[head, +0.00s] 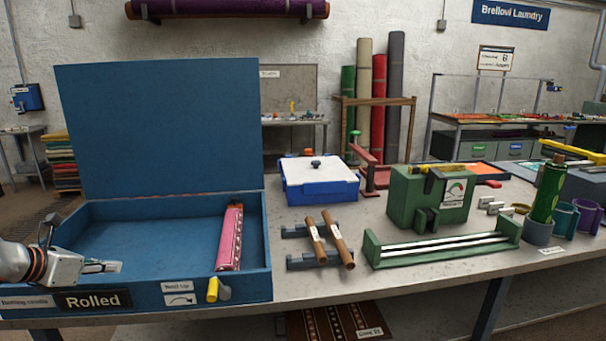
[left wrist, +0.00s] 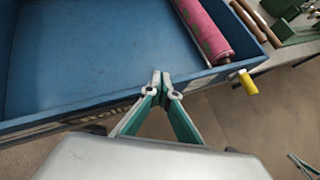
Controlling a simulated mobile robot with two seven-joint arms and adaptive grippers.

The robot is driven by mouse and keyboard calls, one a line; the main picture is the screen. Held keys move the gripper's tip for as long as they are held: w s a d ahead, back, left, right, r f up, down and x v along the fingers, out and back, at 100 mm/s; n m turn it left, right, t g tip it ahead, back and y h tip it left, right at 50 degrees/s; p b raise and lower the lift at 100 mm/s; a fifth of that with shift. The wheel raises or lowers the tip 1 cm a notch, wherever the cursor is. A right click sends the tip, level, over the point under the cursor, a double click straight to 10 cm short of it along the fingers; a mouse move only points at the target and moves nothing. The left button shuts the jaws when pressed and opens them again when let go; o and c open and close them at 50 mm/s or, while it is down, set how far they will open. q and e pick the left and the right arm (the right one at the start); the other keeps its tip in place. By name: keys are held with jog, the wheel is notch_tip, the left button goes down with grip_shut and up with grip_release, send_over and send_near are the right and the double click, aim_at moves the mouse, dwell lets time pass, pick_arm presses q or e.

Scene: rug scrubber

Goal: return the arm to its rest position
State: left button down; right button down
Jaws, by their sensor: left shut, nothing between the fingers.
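My left gripper (head: 103,267) comes in from the left in the head view, low over the front left part of the open blue box labelled "Rolled" (head: 170,287). Its fingers are shut and empty. In the left wrist view the closed fingertips (left wrist: 160,80) show against the box's front wall (left wrist: 100,110). A pink patterned rolled rug (head: 230,238) lies inside the box at the right and also shows in the left wrist view (left wrist: 205,30). The gripper is apart from it.
The box's tall lid (head: 160,125) stands open at the back. A yellow knob (head: 212,289) sticks out from the box's front. To the right are brown rollers on a rack (head: 338,243), a white-topped blue box (head: 318,180) and a green machine (head: 430,200). Bare bench top lies between them.

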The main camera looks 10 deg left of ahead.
pick_arm(q)
jog(key=f+n, duration=0.1)
jog(key=f, duration=0.1)
jog(key=s+d+f+n, duration=0.1)
jog(key=f, duration=0.2)
jog(key=s+f+n, duration=0.1)
jog(key=f+n, duration=0.1)
jog(key=f, duration=0.1)
jog(key=shift+s+d+h, duration=0.15)
jog(key=shift+d+h, duration=0.15)
jog(key=shift+h, duration=0.1)
jog(key=s+d+f+n, duration=0.5)
jog(key=f+n, duration=0.1)
jog(key=f, duration=0.3)
jog(key=s+d+f+n, duration=0.5)
jog(key=d+f+n, duration=0.15)
jog(key=f, duration=0.25)
jog(key=s+d+f+n, duration=0.3)
jog(key=d+n, duration=0.2)
jog(key=d, duration=0.1)
jog(key=s+d+f+n, duration=0.2)
jog(key=s+d+n, duration=0.1)
jog(key=d+n, duration=0.3)
jog(key=s+d+f+n, duration=0.3)
jog(key=d+n, duration=0.3)
jog(key=d, duration=0.2)
jog(key=shift+s+d+f, duration=0.25)
jog(key=shift+s+f, duration=0.1)
jog(key=shift+s, duration=0.2)
